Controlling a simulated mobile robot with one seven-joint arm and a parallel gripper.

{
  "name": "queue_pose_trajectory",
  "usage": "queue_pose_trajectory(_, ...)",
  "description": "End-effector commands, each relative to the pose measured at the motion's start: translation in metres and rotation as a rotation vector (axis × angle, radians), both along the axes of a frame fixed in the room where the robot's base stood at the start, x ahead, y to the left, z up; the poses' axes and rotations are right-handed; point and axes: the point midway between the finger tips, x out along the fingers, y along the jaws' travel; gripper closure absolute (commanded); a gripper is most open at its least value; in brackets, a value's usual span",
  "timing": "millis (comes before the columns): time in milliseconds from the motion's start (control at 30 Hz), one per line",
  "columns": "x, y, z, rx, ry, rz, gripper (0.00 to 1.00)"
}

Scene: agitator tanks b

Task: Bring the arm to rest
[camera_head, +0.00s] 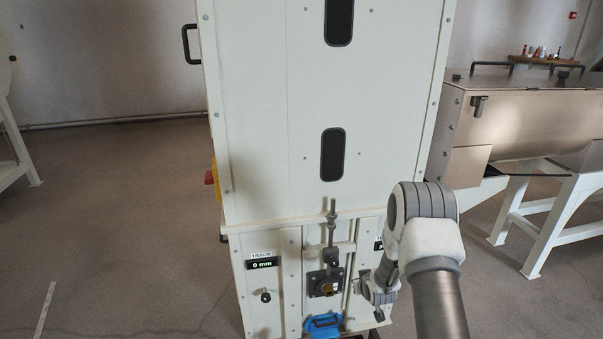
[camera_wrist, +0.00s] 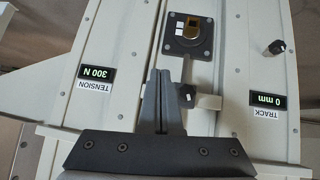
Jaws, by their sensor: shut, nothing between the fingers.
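My gripper (camera_wrist: 160,76) is shut and empty in the wrist view, its two dark fingers together. It points at the lower front panel of a tall cream cabinet (camera_head: 265,110). A small black knob (camera_wrist: 187,95) shows right beside the fingers; I cannot tell whether they touch it. In the head view my arm (camera_head: 428,235) reaches in from the lower right, bent at the elbow, with its wrist (camera_head: 378,290) close to the right side of the panel. The fingers cannot be made out there.
The panel carries a "TRACK 0 mm" display (camera_head: 262,264), a "TENSION 300 N" display (camera_wrist: 97,78), a black square fitting (camera_head: 325,284) and a blue part (camera_head: 323,324) low down. A steel tank (camera_head: 530,118) on white legs stands right. Floor (camera_head: 120,220) left is clear.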

Motion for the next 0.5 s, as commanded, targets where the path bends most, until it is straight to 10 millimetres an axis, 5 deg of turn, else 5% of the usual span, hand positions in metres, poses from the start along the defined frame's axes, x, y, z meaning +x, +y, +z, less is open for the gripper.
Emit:
queue_pose_trajectory(33, 0.003, 0.000, 0.026, -0.004, 0.000, -0.006, 1.00)
queue_pose_trajectory(267, -0.007, 0.000, 0.119, -0.018, 0.043, -0.038, 1.00)
queue_pose_trajectory(500, -0.041, 0.002, 0.208, -0.023, 0.089, -0.072, 1.00)
